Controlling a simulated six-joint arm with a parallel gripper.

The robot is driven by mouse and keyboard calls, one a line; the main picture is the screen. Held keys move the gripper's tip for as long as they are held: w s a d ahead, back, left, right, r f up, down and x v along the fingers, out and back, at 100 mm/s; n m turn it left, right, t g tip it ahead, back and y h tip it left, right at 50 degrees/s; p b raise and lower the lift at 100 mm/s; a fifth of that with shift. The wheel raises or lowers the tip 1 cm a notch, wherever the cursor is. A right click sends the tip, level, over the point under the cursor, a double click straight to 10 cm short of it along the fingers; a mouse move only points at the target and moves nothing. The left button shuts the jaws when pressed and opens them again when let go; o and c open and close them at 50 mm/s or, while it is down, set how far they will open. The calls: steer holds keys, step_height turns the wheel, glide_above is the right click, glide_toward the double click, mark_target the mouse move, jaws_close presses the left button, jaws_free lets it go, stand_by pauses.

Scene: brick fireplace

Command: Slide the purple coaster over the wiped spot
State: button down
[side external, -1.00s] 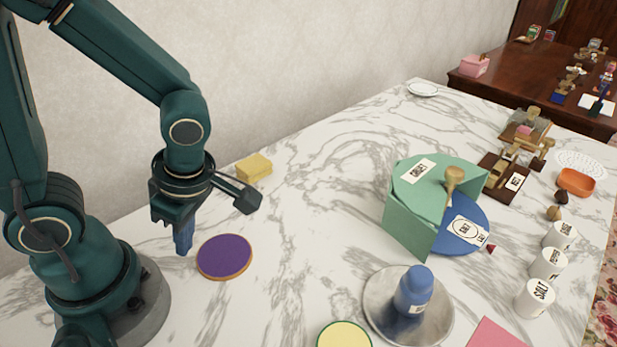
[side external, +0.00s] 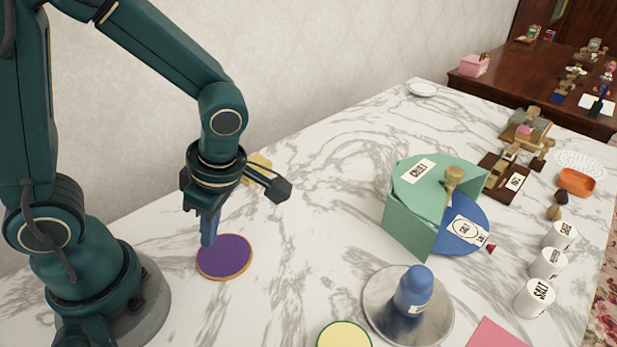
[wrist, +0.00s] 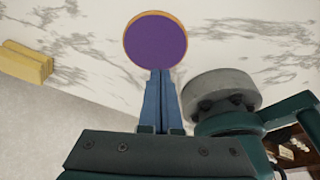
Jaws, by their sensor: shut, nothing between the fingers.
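The purple coaster (side external: 226,258), a round disc with an orange-tan rim, lies flat on the marble table near my base. It also shows in the wrist view (wrist: 156,40), just beyond my fingertips. My gripper (side external: 208,240) is shut and empty, its blue fingers pointing down over the coaster's back-left edge. In the wrist view the fingers (wrist: 160,74) are together and overlap the coaster's near rim. I cannot tell whether they touch it. I cannot pick out a wiped spot on the veined marble.
A yellow sponge-like block (side external: 259,165) sits behind my gripper, partly hidden by it. A yellow disc with a green rim (side external: 344,336) lies at the front. A metal plate (side external: 380,320) holds a blue bottle, with a green box (side external: 410,225) behind. Marble right of the coaster is clear.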

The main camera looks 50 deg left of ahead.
mark_target(201, 264)
steer(key=shift+w, duration=0.3)
steer(key=shift+s, duration=0.15)
steer(key=shift+s+a, duration=0.2)
steer(key=shift+s, duration=0.6)
steer(key=shift+s+a, duration=0.2)
steer(key=shift+s, duration=0.55)
step_height(201, 264, up, 8)
stand_by(0.8)
